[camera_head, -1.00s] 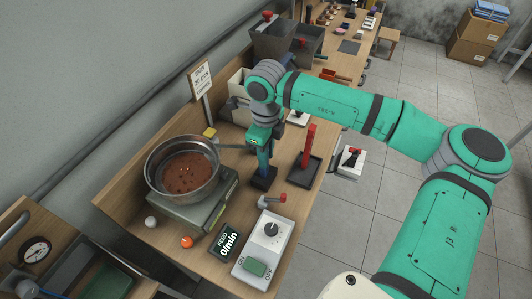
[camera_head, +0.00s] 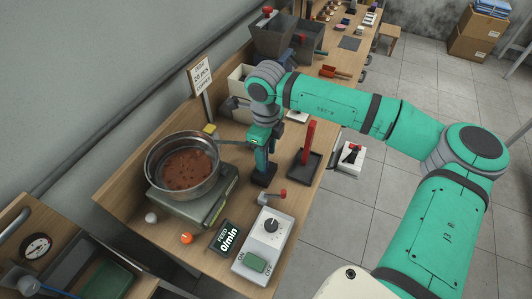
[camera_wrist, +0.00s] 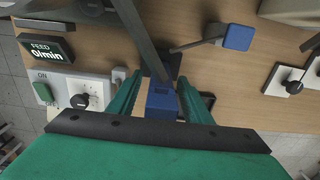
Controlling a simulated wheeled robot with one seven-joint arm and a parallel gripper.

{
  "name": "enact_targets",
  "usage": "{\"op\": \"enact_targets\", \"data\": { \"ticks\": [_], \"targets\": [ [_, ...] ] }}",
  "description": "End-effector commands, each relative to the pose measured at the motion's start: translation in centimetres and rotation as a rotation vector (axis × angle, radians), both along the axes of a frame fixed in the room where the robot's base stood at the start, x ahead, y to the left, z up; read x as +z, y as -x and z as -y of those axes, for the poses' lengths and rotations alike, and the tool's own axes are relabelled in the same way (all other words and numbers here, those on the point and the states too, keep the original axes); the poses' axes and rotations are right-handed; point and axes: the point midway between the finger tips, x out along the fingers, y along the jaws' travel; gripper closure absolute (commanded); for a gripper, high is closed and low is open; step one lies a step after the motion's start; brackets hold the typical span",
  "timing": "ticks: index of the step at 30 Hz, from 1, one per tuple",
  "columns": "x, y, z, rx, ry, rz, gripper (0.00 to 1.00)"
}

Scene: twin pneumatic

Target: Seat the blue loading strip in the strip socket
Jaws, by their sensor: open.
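The blue loading strip (camera_wrist: 162,104) stands upright between my two green fingers in the wrist view. My gripper (camera_wrist: 160,88) is open, with one finger on each side of the strip. In the head view my gripper (camera_head: 262,155) points down over a small black base (camera_head: 264,176) on the bench, which looks like the strip socket. The strip's lower end is at this base. The fingers and the strip hide the joint, so how deep the strip sits cannot be told.
A pan (camera_head: 182,166) on a scale is left of my gripper. A red upright (camera_head: 309,140) in a black tray is close on the right. A feed display (camera_head: 225,238) and a switch box (camera_head: 263,245) stand in front. A blue-topped block (camera_wrist: 237,37) is nearby in the wrist view.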

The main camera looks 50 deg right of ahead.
Motion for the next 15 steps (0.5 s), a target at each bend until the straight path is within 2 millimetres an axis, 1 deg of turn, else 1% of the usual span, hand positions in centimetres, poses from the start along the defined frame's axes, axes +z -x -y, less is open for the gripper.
{"op": "enact_targets", "data": {
  "ticks": [5,8,15],
  "targets": [
    [1.2,0.0,0.1,0.000,0.001,0.001,0.55],
    [2.8,0.0,0.1,0.000,0.004,0.001,0.55],
    [7.4,0.0,0.1,-0.002,0.003,0.001,0.55]
  ]
}}
